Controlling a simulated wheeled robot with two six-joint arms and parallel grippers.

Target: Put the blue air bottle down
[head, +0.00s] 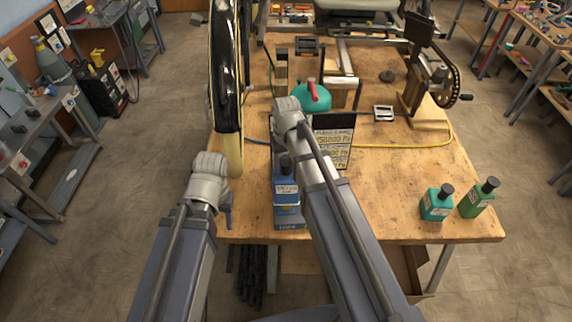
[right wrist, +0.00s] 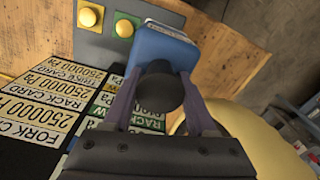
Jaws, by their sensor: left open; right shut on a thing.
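The blue air bottle (head: 286,189) with a black cap is near the front edge of the wooden table, in the middle of the head view. In the right wrist view the bottle (right wrist: 160,48) shows its blue body and round black cap. My right gripper (right wrist: 158,88) is shut on it at the cap end, one finger on each side. In the head view my right wrist and arm partly hide this grip. I cannot tell whether the bottle touches what is beneath it. My left gripper (head: 227,214) is open and empty, left of the bottle by the table's front edge.
A dark board of pressure cards (head: 334,140) stands behind the bottle. A blue-grey box (head: 290,225) is at the table edge by the bottle. A teal bottle (head: 436,204) and green bottle (head: 477,199) stand at right. A wheel (head: 226,75) rises at left. The right front tabletop (head: 390,205) is clear.

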